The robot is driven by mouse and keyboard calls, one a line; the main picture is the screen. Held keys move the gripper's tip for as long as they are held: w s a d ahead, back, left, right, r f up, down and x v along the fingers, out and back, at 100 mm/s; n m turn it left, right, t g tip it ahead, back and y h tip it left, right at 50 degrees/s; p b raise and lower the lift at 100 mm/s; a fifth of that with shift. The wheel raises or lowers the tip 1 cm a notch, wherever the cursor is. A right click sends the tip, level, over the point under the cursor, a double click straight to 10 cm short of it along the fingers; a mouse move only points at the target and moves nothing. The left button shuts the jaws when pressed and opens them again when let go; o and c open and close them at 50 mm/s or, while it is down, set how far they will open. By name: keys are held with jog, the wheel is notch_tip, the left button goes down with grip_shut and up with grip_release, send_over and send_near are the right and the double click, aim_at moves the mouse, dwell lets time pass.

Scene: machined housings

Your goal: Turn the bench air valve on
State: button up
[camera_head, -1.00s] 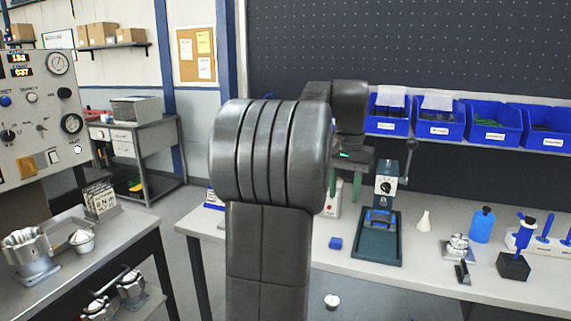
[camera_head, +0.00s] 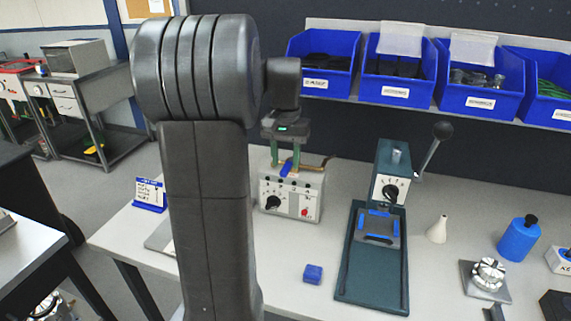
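My gripper (camera_head: 286,160) points down over the left part of the bench, its two green fingers apart. Just below and between the fingertips is a small blue handle (camera_head: 287,168), with a brass-coloured pipe or lever (camera_head: 316,164) to its right. They look like the bench air valve, at the top of a pale control box (camera_head: 291,194) with a black knob and a red button. The fingers partly cover the handle. I cannot tell whether they touch it or whether it stands in front of them.
A green press (camera_head: 374,250) with a raised lever stands right of the box. A small blue block (camera_head: 313,273) lies on the bench (camera_head: 255,285) in front. Blue bins (camera_head: 400,75) hang behind. A white funnel (camera_head: 437,230) and blue bottle (camera_head: 519,240) stand right.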

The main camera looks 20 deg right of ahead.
jog(key=shift+w+d+f, duration=0.1)
jog(key=shift+w+f, duration=0.1)
jog(key=shift+f, duration=0.3)
jog(key=shift+w+d+f, duration=0.1)
jog(key=shift+w+f, duration=0.05)
jog(key=shift+f, duration=0.3)
jog(key=shift+a, duration=0.1)
grip_shut()
